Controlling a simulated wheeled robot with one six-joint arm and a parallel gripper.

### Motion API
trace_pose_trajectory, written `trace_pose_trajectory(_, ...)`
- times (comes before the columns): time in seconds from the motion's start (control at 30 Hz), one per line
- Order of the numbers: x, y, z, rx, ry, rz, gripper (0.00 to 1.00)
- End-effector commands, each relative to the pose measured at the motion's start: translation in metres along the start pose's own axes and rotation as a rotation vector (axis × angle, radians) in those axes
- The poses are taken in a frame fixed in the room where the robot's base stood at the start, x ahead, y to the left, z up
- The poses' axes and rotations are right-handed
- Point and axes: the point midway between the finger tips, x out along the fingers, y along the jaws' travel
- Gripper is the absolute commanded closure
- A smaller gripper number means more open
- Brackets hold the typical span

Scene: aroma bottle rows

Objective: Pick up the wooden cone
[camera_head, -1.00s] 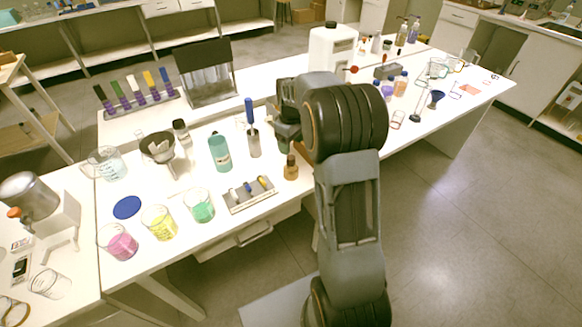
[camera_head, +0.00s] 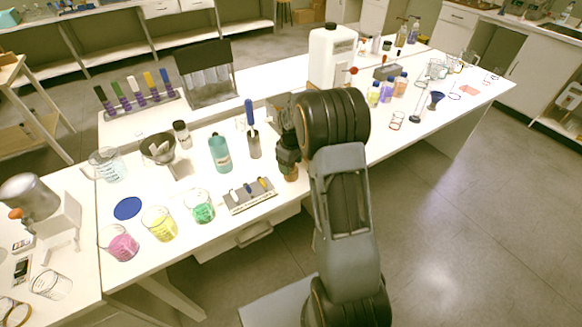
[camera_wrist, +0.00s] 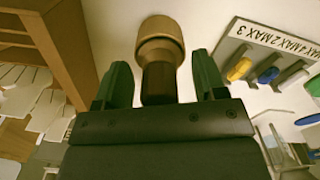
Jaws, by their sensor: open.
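The wooden cone (camera_wrist: 160,48) appears in the wrist view as a tan, stepped round piece with a dark brown section. It stands on the white bench, and in the head view (camera_head: 291,175) only its lower part shows below my gripper. My gripper (camera_wrist: 162,75) is open, with one dark green finger on each side of the cone's dark section. Gaps show between the fingers and the cone. In the head view my gripper (camera_head: 288,155) is right over the cone, and my arm hides some of the bench.
A grey tray (camera_head: 236,207) with small coloured pieces lies left of the cone. A teal bottle (camera_head: 220,154) and a blue-handled tool (camera_head: 251,120) stand behind it. Beakers of green (camera_head: 202,208), yellow (camera_head: 160,224) and pink liquid (camera_head: 121,244) stand farther left. The bench's front edge is close.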

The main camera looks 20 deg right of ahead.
Motion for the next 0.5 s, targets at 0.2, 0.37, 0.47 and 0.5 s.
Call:
trace_pose_trajectory(0.2,-0.0002,0.0000,0.0001,0.000,0.000,0.000,0.43)
trace_pose_trajectory(0.37,-0.0004,0.0001,0.0001,0.000,0.000,0.000,0.58)
trace_pose_trajectory(0.47,-0.0005,0.0001,0.0001,0.000,0.000,0.000,0.68)
trace_pose_trajectory(0.5,-0.0005,0.0001,0.0001,0.000,0.000,0.000,0.72)
